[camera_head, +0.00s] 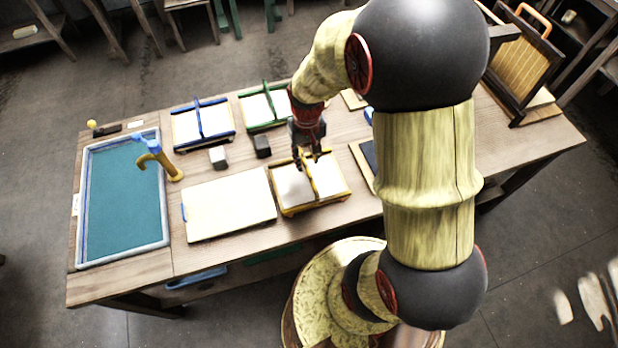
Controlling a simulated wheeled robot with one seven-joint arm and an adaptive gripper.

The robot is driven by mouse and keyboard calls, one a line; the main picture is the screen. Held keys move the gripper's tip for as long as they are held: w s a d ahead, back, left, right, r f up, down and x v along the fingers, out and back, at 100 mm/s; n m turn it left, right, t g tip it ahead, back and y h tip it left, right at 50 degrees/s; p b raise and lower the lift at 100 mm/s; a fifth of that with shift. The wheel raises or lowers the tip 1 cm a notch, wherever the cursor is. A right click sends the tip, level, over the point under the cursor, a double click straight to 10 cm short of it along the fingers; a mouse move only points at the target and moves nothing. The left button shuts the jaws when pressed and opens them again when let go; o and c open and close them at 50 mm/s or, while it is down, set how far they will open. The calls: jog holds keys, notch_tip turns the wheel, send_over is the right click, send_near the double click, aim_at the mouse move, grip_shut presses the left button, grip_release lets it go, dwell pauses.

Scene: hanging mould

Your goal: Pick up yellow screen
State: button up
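The yellow screen (328,176) is a pale panel in a yellow frame, with a raised yellow bar across its middle. It lies on the wooden table near the front edge, centre of the view. My gripper (309,160) is dark with red parts and points down at the far end of the yellow bar. Its fingertips overlap the bar in the picture. I cannot tell whether they touch it or are closed around it. The screen appears to rest on the table.
A blue screen (186,128) and a green screen (256,109) lie behind. A pale board (229,205) lies left of the yellow screen, near a yellow tap (160,158) and teal basin (122,198). A rack (522,64) stands right.

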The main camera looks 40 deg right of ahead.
aim_at(308, 169)
notch_tip(308, 169, down, 3)
jog(key=shift+a+f+b, duration=0.1)
jog(key=shift+a+b, duration=0.05)
jog(key=shift+b, duration=0.15)
jog(key=f, duration=0.2)
jog(key=f+b, duration=0.1)
jog(key=f, duration=0.2)
jog(key=shift+w+d+f+b, duration=0.2)
jog(key=shift+d+f+b, duration=0.1)
jog(key=shift+d+b, duration=0.1)
jog(key=shift+c, duration=1.2)
grip_shut()
jog(key=shift+r, duration=0.1)
